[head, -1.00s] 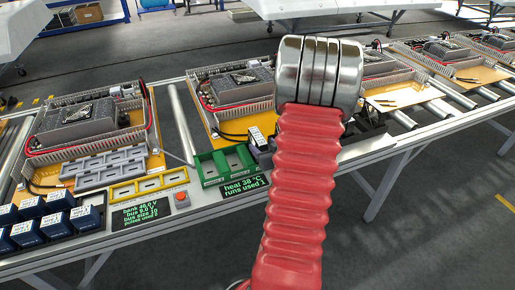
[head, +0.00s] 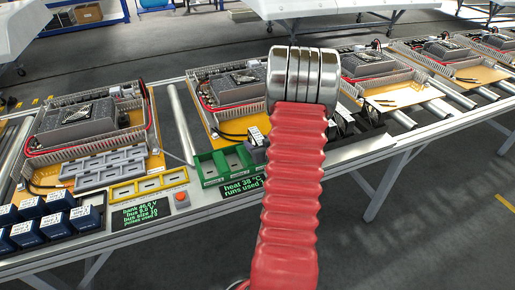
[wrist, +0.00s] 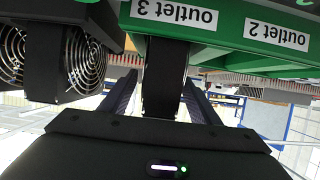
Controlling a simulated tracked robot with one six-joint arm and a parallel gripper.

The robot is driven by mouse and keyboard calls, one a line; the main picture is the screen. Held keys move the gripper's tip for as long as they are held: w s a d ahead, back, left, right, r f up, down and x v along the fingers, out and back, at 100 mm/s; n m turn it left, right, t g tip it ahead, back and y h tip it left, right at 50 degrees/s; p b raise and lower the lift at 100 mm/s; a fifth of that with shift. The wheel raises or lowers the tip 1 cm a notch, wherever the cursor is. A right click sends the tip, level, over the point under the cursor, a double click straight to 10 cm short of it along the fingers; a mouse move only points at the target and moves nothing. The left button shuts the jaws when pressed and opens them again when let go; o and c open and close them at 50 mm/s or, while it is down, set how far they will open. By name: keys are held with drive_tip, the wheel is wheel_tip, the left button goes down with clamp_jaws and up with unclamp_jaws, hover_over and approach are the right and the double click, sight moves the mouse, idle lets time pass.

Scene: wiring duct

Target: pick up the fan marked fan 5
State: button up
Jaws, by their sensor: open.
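In the wrist view my gripper (wrist: 161,85) is open, its two dark fingers pointing up the picture toward the green outlet tray (wrist: 240,52). A dark upright piece shows between the fingers; I cannot tell what it is or whether they touch it. The tray carries labels outlet 3 and outlet 2, upside down. At the left are a black fan with a round wire guard (wrist: 86,60) and part of another fan (wrist: 12,52). No fan 5 mark is readable. In the head view my arm hides the gripper; the green tray (head: 207,172) shows left of it.
Dark blue modules (head: 56,222) stand at the front left, near a grey slotted rack (head: 105,165) and a yellow frame (head: 122,191). A red button (head: 182,197) is on the bench edge. Wired duct assemblies line the conveyor behind. The floor in front is clear.

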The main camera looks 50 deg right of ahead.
drive_tip(key=shift+w+d+f, duration=0.1)
drive_tip(key=shift+w, duration=0.05)
drive_tip(key=shift+c, duration=0.5)
drive_tip(key=c, duration=1.3)
